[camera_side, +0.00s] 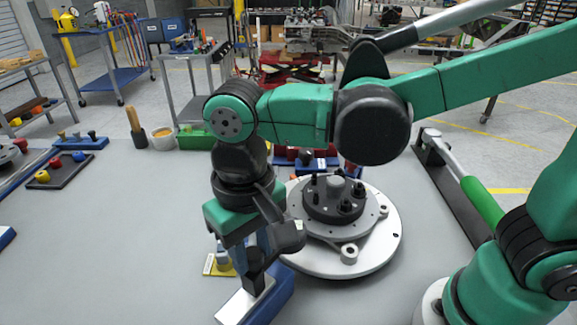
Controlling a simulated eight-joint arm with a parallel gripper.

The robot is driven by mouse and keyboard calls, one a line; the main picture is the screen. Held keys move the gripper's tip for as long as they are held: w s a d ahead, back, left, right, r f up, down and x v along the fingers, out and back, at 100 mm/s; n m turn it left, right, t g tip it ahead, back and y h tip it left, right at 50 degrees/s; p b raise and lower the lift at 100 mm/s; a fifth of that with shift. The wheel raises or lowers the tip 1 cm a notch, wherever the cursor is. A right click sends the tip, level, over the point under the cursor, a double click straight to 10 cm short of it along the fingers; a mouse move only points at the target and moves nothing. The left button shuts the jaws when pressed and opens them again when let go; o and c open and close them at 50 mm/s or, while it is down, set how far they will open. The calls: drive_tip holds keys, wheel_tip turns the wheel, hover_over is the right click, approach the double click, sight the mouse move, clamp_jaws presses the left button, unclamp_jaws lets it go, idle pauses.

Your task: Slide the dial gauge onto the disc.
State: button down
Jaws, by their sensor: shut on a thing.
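The disc (378,251) is a wide, pale metal round plate on the grey table, right of my gripper. A smaller grey plate and a black hub (333,205) with several studs sit on its middle. My gripper (256,284) points down at the front left of the disc. It is shut on a blue and silver piece (240,305) low over the table, which I take for the dial gauge. No dial face shows, and my fingers hide part of the piece. I cannot tell whether it touches the table or the disc's edge.
A small yellow piece with a grey knob (223,262) stands just left of my gripper. A long lever with a green grip (481,200) lies on a dark base at the right. Blue and red parts (317,162) stand behind the disc. The table's left middle is clear.

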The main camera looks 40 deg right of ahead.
drive_tip(key=d, duration=0.2)
drive_tip(key=w+d, duration=0.1)
drive_tip(key=d, duration=0.4)
drive_tip(key=shift+w, duration=0.15)
drive_tip(key=c, duration=0.5)
unclamp_jaws()
drive_tip(key=shift+c, duration=0.2)
drive_tip(key=shift+r, duration=0.1)
drive_tip(key=shift+r, duration=2.75)
